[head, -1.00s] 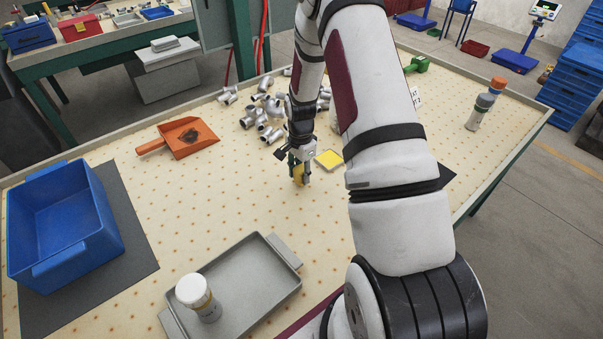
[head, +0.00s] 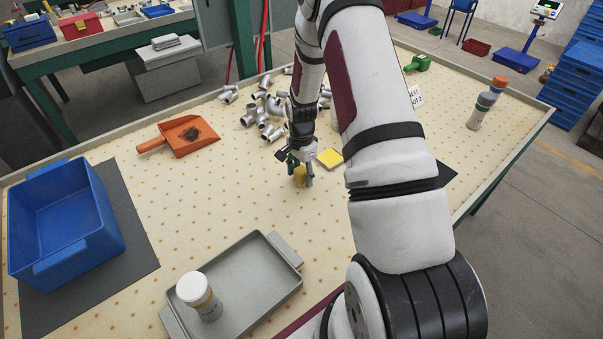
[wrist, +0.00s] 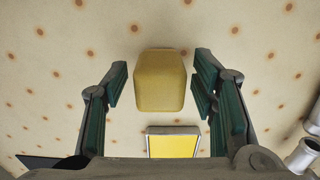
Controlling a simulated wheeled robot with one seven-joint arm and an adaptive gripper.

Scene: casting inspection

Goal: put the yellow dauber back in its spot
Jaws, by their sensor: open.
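The yellow dauber (wrist: 160,80) shows in the wrist view as a blunt yellow block between my fingers. In the head view the dauber (head: 300,175) is a small yellow patch partly hidden by my gripper (head: 300,177). My gripper (wrist: 160,92) is open, with one finger on each side of the dauber and gaps visible between. A yellow square with a pale grey border (head: 330,158) lies on the table just beside them; the square (wrist: 173,143) also shows below the dauber in the wrist view. Whether the dauber touches the table is hard to tell.
Silvery pipe fittings (head: 265,115) lie behind my gripper, with an orange dustpan (head: 182,137) to the left. A grey tray (head: 262,275) holds a white-capped bottle (head: 198,295). A blue bin (head: 65,220) stands far left; an orange-capped bottle (head: 485,103) stands right. The left-centre table is clear.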

